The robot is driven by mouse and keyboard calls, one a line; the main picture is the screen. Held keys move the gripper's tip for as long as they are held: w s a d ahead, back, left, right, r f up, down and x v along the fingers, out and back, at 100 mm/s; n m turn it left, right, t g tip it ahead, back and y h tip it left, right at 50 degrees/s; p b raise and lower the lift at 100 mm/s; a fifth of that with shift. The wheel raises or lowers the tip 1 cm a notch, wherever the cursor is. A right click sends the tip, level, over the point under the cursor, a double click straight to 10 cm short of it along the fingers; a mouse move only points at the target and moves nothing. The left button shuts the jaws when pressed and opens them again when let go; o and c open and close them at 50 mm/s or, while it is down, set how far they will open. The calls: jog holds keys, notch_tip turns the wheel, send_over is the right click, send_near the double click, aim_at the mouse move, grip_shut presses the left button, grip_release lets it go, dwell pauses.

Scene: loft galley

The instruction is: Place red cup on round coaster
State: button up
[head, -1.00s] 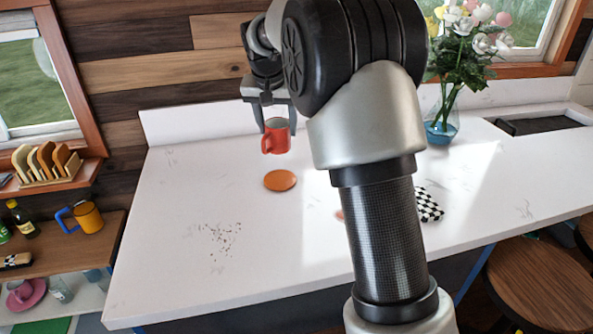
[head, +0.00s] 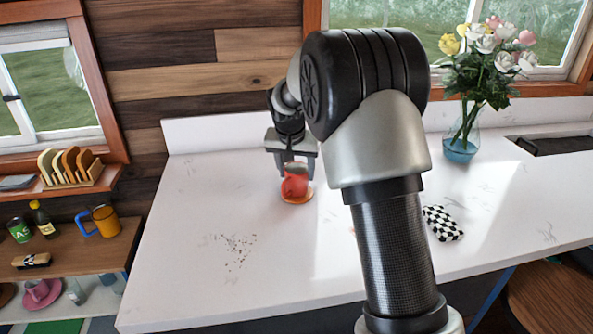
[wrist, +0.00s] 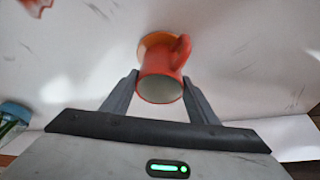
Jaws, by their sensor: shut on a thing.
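The red cup (head: 295,187) is upright between the fingers of my gripper (head: 295,172), which is shut on it. The wrist view shows the cup (wrist: 160,86) with its open rim towards the camera and its handle at the right. The round orange coaster (head: 298,200) lies on the white counter directly under the cup, which hides most of it. Its edge also shows beyond the cup in the wrist view (wrist: 148,40). I cannot tell whether the cup's base touches the coaster or hangs just above it.
A blue vase of flowers (head: 461,149) stands at the back right. A black-and-white checkered item (head: 443,223) lies right of my arm. Dark crumbs (head: 236,250) lie at the front left of the counter (head: 190,270).

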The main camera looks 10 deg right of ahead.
jog(key=shift+f, duration=0.2)
jog(key=o, duration=1.2)
jog(key=shift+r, duration=0.1)
